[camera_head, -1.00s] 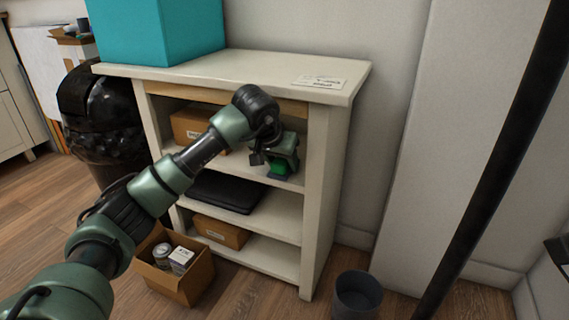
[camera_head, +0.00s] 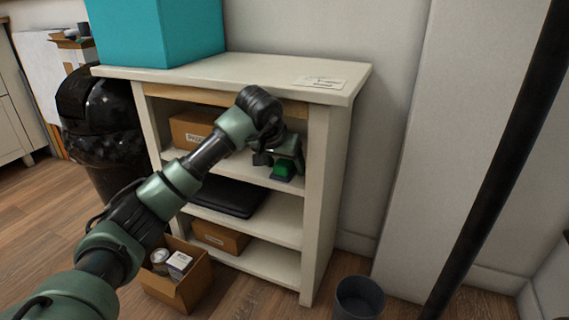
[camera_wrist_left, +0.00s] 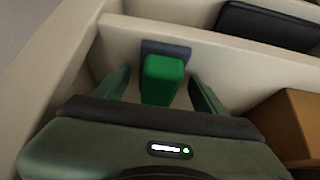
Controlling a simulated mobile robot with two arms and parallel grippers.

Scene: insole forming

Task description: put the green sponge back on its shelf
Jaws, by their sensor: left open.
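The green sponge (camera_head: 283,169) rests on a dark blue pad at the right end of the upper shelf (camera_head: 246,172) of the white shelf unit. In the left wrist view the sponge (camera_wrist_left: 162,80) stands between the two fingers of my left gripper (camera_wrist_left: 160,88), with a gap on each side. The dark blue pad (camera_wrist_left: 178,50) shows behind and beside it. My left gripper (camera_head: 284,160) is open at the upper shelf, around the sponge without visibly touching it. The right gripper is not in view.
A cardboard box (camera_head: 190,128) stands on the same shelf to the left, and also shows in the left wrist view (camera_wrist_left: 291,125). A black flat case (camera_head: 228,196) lies one shelf below. The unit's right side panel (camera_head: 325,190) is close to the gripper.

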